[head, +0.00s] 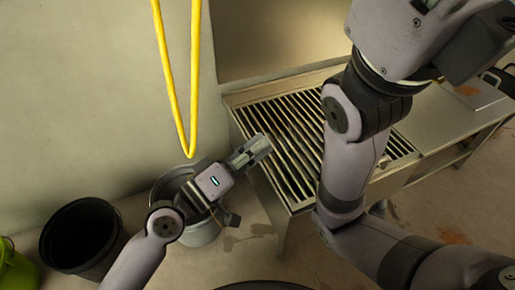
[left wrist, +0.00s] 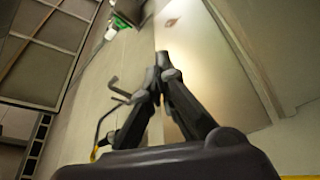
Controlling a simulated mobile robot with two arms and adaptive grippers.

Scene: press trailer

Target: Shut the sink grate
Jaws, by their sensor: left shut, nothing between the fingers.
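The sink grate (head: 287,140), a panel of dark parallel slats in a metal frame, lies flat across the top of the sink table in the head view. My right arm crosses in front of its right part and hides some of it. My left gripper (head: 262,146) is at the grate's left edge in the head view, over or beside the rim; I cannot tell if it touches. Its fingers are shut with nothing between them, and they also show closed together in the left wrist view (left wrist: 162,62). My right gripper's fingers are not visible.
A yellow hose or cable (head: 182,90) hangs left of the sink. A grey bucket (head: 200,236) stands below my left gripper, with a black bucket (head: 82,238) and a green bucket (head: 16,268) further left. A metal counter (head: 455,118) extends right of the grate.

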